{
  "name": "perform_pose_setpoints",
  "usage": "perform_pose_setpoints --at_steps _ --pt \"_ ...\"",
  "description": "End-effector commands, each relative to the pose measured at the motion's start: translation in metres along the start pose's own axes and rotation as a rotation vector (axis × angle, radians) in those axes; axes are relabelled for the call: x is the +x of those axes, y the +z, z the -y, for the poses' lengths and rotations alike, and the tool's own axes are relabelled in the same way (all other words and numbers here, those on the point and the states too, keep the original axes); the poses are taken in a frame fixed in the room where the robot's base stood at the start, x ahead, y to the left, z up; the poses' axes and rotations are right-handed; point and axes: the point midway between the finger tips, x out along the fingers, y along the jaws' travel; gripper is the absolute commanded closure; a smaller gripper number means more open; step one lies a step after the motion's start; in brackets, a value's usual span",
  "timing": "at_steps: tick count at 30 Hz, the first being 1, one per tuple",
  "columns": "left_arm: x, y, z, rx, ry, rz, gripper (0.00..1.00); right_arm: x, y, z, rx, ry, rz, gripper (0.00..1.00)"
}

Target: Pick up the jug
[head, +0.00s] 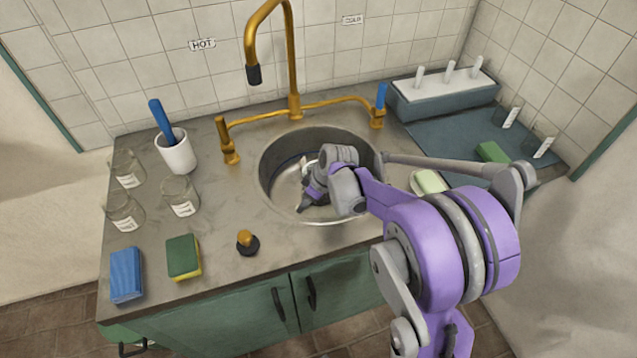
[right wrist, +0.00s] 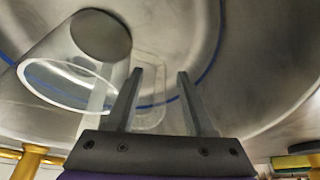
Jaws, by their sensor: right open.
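The clear glass jug (right wrist: 72,62) lies in the sink and shows in the right wrist view at upper left, its round rim toward the camera. A pale loop that looks like its handle (right wrist: 152,112) shows between the two fingers. My right gripper (right wrist: 160,74) is open, with nothing clamped; I cannot tell whether a finger touches the glass. In the head view my right gripper (head: 308,200) reaches down into the round sink (head: 277,190), and the wrist hides most of the jug there. My left gripper is not in view.
A brass tap (head: 291,70) arches behind the sink. Several glass beakers and a white cup (head: 176,154) with a blue-handled tool stand at left. Blue (head: 127,275) and green (head: 184,257) sponges lie in front. A brass-topped stopper (head: 247,242) sits near the sink's front left.

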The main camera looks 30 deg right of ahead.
Motion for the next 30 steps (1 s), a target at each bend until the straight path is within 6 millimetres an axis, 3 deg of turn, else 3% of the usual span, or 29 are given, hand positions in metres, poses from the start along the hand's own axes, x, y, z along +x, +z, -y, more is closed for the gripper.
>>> perform_pose_setpoints --at_steps 8,17,30 --pt "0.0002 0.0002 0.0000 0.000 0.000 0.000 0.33 0.0034 -0.0001 0.0001 0.000 0.000 0.000 0.48" --pt "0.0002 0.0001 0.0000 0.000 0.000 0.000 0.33 0.0031 -0.0001 0.0001 0.000 0.000 0.000 1.00" --pt "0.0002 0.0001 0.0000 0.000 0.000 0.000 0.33 0.0030 -0.0001 0.0000 0.001 0.000 0.000 1.00"
